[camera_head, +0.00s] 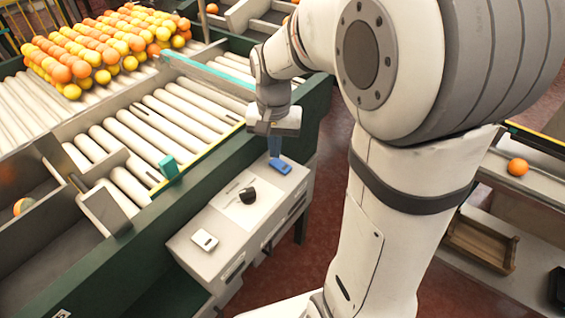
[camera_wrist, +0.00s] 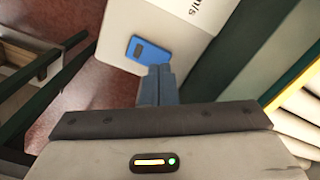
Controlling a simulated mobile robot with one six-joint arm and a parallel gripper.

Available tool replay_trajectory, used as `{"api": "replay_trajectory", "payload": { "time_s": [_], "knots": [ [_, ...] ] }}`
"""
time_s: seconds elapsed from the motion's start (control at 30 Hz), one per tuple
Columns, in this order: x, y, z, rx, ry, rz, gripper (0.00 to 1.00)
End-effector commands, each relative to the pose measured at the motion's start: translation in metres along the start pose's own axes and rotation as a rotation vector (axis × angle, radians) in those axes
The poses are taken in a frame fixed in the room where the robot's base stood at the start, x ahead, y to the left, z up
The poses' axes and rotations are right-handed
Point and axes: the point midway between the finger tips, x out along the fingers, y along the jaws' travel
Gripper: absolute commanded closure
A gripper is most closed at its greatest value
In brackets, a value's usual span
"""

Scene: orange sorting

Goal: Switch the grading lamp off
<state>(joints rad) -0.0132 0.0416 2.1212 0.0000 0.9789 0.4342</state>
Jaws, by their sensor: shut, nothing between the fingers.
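A blue switch plate (camera_head: 280,166) with a small dark rocker lies at the far end of the control cabinet's pale top (camera_head: 222,212). It also shows in the wrist view (camera_wrist: 148,54). My gripper (camera_head: 274,152) is shut and empty, its blue fingers pointing down just above the blue switch. In the wrist view its fingertips (camera_wrist: 158,70) are at the switch's near edge; I cannot tell whether they touch it. A white switch plate (camera_head: 204,240) sits at the near end of the cabinet. No lamp can be made out, and no label naming the lamp is readable.
A black knob (camera_head: 248,195) stands on a printed plate between the two switches. A roller conveyor (camera_head: 150,120) with a green side wall runs along the cabinet's left. A heap of oranges (camera_head: 105,45) lies at the back left. Red floor is open to the right.

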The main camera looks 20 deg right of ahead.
Motion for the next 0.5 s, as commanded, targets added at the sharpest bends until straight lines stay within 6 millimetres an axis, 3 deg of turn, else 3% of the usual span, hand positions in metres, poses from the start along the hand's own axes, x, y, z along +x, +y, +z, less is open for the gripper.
{"api": "replay_trajectory", "payload": {
  "time_s": [0.5],
  "knots": [
    [0.0040,-0.0004,0.0002,-0.001,0.000,0.000,1.00]
  ]
}}
